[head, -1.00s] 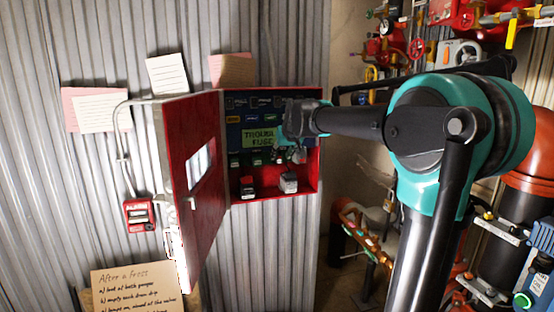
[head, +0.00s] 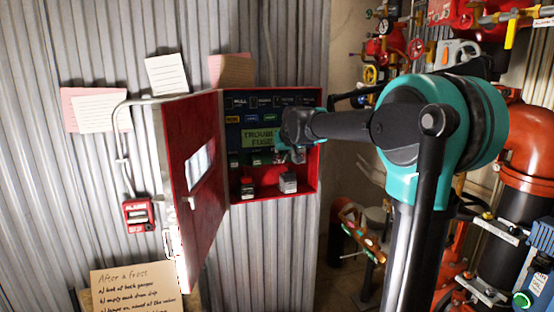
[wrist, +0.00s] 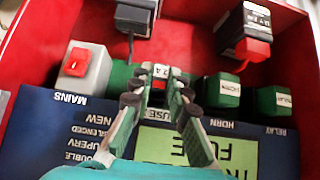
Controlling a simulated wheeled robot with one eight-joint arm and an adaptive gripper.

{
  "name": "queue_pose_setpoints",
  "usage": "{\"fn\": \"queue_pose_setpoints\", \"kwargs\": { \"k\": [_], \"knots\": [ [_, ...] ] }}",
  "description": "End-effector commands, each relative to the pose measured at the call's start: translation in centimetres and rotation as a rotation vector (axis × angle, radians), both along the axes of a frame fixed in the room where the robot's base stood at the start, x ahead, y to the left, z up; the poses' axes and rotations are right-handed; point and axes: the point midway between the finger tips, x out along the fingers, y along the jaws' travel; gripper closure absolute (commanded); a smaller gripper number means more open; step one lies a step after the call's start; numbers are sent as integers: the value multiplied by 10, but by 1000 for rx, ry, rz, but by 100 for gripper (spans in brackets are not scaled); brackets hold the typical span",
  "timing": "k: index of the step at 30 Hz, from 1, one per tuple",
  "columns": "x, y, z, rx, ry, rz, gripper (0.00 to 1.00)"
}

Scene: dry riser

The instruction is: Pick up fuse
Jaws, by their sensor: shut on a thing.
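The fuse (wrist: 158,83) is a small dark piece with a red and white label, seen between my fingertips in the wrist view. It sits at the green row of the panel, above the word "FUSE" in that view. My gripper (wrist: 158,97) is shut on it, one finger on each side. I cannot tell whether the fuse is still seated in its slot. In the head view my gripper (head: 297,152) is inside the open red cabinet (head: 273,203), in front of the panel, and hides the fuse.
The red cabinet door (head: 193,170) stands open left of my gripper. A red-buttoned MAINS switch (wrist: 82,67) is nearby. Red pipework and valves (head: 510,150) crowd the right.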

Motion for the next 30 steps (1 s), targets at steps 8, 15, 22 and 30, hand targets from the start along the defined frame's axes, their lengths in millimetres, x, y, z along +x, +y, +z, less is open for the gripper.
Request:
{"fn": "queue_pose_setpoints", "kwargs": {
  "k": [8, 15, 22, 30],
  "knots": [
    [-4, -1, 2, 0, 0, 0, 100],
    [-30, -8, 2, 0, 0, 0, 100],
    [-73, -20, 2, 0, 0, 0, 100],
    [-131, -36, 2, 0, 0, 0, 100]
  ]
}}
